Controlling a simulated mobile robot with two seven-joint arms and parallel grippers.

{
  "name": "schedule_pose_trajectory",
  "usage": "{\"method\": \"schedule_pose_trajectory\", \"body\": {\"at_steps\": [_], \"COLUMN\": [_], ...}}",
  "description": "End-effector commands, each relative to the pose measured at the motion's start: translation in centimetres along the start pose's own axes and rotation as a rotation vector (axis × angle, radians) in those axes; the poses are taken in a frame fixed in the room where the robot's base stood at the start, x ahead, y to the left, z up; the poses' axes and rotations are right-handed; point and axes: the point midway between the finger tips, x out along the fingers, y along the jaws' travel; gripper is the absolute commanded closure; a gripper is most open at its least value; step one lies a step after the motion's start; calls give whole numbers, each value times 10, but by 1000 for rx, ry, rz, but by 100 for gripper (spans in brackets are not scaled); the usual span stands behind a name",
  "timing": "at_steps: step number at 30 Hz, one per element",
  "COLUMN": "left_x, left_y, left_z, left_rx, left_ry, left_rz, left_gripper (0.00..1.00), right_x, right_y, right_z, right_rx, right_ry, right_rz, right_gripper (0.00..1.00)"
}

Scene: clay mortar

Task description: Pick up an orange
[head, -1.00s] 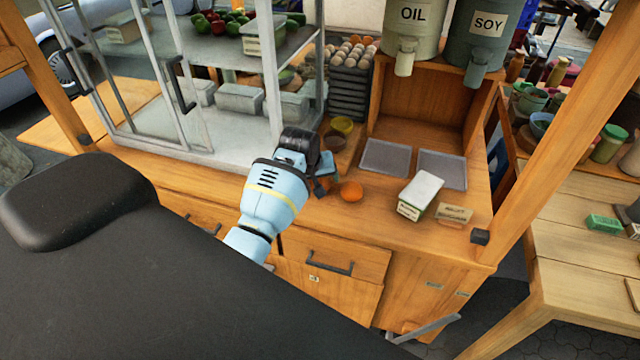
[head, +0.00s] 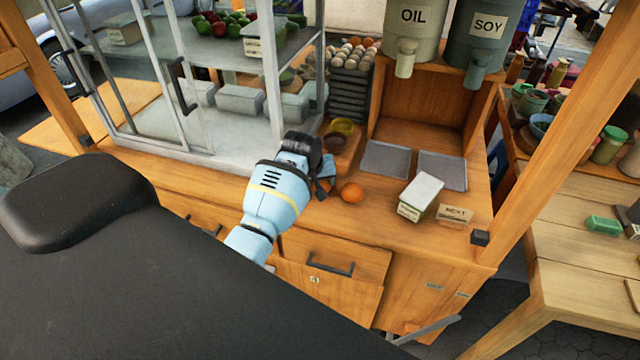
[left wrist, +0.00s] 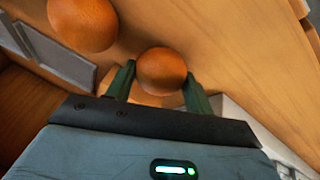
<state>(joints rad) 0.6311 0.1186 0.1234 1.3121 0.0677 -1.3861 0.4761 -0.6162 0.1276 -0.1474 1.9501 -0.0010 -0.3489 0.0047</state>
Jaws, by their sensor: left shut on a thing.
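One orange (left wrist: 161,71) sits between the two green fingers of my left gripper (left wrist: 158,80) in the left wrist view, and the gripper is shut on it. In the head view the left gripper (head: 325,185) is low over the wooden counter, and its own arm mostly hides the held orange. I cannot tell whether that orange touches the counter. A second orange (head: 351,192) lies on the counter just right of the gripper, and it also shows in the left wrist view (left wrist: 83,23), apart from the fingers. My right gripper is not in view.
A glass-fronted cabinet (head: 277,90) stands close behind the left gripper. Grey trays (head: 385,158), a white-topped box (head: 421,193) and a small sign (head: 455,214) are to the right. Small bowls (head: 342,126) are behind. The counter's front edge is near.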

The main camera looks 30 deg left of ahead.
Motion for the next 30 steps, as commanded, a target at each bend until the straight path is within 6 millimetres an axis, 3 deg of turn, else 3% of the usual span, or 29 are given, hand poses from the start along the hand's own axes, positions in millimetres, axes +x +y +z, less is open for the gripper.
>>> {"method": "schedule_pose_trajectory", "body": {"at_steps": [8,14,30], "left_x": [-9,-34,-87], "left_y": [2,7,-50], "left_z": [-4,-13,61], "left_rx": [0,0,0], "left_ry": [2,2,0], "left_rz": [1,0,0], "left_gripper": [72,72,72], "right_x": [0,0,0], "right_y": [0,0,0], "right_z": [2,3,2], "right_rx": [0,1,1], "right_ry": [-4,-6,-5], "right_rz": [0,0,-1], "right_gripper": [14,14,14]}}
